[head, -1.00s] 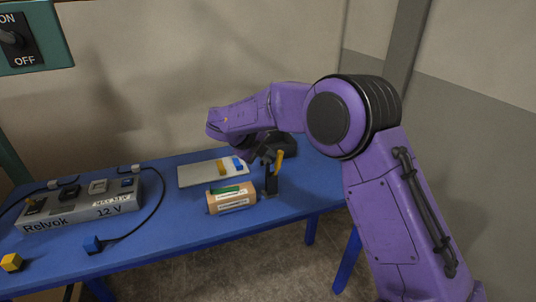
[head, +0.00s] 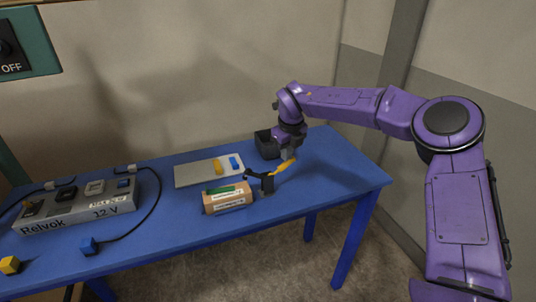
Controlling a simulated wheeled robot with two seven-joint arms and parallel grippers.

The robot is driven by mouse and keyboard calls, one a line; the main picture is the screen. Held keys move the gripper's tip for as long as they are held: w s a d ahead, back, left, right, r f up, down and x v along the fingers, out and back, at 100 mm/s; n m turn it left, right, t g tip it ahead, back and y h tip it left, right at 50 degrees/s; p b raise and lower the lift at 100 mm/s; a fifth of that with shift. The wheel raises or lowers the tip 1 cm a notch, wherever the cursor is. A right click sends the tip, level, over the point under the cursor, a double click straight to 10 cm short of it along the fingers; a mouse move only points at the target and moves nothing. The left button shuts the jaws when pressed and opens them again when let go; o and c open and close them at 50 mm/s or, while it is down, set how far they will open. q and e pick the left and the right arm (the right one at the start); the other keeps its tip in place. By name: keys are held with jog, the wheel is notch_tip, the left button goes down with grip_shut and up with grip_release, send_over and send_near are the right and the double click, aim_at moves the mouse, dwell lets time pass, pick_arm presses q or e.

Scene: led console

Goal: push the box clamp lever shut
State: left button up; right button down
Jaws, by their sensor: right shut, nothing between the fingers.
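The box clamp (head: 267,184) is black and stands on the blue table at the right end of a small cardboard box (head: 228,202). Its yellow lever (head: 282,167) slants up to the right. A black arm of the clamp reaches left above the box's right end; I cannot tell whether it touches the box. My right gripper (head: 289,154) is shut and empty, pointing down at the upper end of the lever. It looks very close to the lever or touching it; the contact is too small to tell. My left gripper is not in view.
A black container (head: 267,144) stands just behind the clamp. A pale board (head: 194,174) with yellow and blue pieces lies behind the box. A grey 12 V console (head: 75,209) with cables and a blue plug (head: 88,246) is at left. The table's right end is clear.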

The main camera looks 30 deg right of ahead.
jog(key=d+y, duration=0.1)
jog(key=d+f+y, duration=0.1)
jog(key=d+f+y+b, duration=0.1)
jog(key=shift+s+f+t, duration=0.15)
jog(key=shift+s+t, duration=0.1)
jog(key=shift+t, duration=0.05)
jog(key=shift+s+d+f+m+y+b, duration=0.1)
jog(key=shift+d+f+m+y+b, duration=0.2)
jog(key=shift+d+f+y+b, duration=0.55)
jog(key=shift+a+b, duration=0.15)
jog(key=shift+b, duration=0.15)
send_near(293, 160)
notch_tip(293, 160, up, 3)
jog(key=s+d, duration=0.2)
jog(key=shift+s+r, duration=0.1)
jog(key=shift+r, duration=0.05)
